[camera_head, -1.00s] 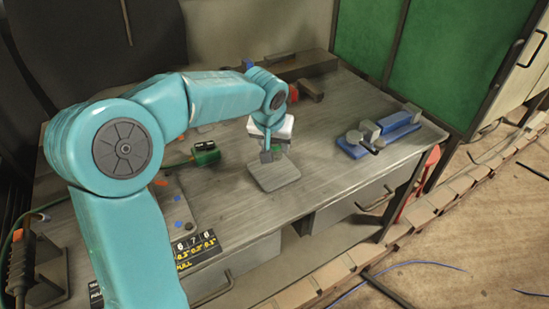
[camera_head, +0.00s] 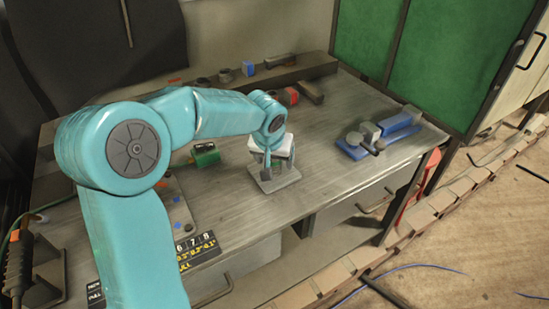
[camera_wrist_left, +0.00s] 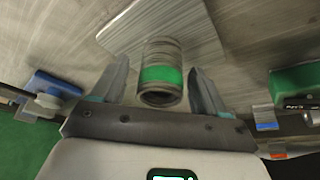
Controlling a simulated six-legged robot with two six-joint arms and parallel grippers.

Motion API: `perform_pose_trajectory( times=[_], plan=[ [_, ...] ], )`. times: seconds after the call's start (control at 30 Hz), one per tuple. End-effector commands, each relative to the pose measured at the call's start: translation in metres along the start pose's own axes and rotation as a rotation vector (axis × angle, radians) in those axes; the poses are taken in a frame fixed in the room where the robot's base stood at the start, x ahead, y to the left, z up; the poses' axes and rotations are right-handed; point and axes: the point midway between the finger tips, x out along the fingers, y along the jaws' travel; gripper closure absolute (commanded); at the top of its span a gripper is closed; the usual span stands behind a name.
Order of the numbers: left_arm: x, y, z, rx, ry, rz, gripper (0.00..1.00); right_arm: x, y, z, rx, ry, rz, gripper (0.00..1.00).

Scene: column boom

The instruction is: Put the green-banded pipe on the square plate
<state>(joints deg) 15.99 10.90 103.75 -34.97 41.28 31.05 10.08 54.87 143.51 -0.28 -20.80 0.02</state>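The green-banded pipe (camera_wrist_left: 162,72) is a short grey tube with a wide green band. In the left wrist view it stands over the pale square plate (camera_wrist_left: 205,42), its near open end facing the camera; whether it is fully seated I cannot tell. The plate (camera_head: 290,180) lies on the bench in the head view, partly covered by my left gripper (camera_head: 273,165). The left gripper's fingers (camera_wrist_left: 160,88) are spread on both sides of the pipe, with a visible gap on the left side. In the head view the gripper mostly hides the pipe. My right gripper is out of view.
A blue vise-like fixture (camera_head: 392,133) stands to the right on the bench, a green box (camera_head: 205,154) to the left. A black-and-yellow number card (camera_head: 200,249) is at the front left. A dark beam (camera_head: 270,78) lies at the back. Bare bench surrounds the plate's right side.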

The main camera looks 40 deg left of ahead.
Motion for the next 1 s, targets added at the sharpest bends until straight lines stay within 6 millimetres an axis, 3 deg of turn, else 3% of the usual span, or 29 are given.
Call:
perform_pose_trajectory(
  times=[0.23, 0.7, 1.0],
  plan=[
    [-0.011, 0.000, -0.002, 0.000, 0.003, 0.000, 0.26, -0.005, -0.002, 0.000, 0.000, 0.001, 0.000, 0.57],
    [-0.109, 0.000, -0.003, 0.000, 0.004, 0.000, 0.26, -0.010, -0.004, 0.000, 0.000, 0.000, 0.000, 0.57],
    [-0.124, 0.000, -0.002, 0.000, 0.000, -0.001, 0.26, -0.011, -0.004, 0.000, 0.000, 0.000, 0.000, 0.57]
  ],
)
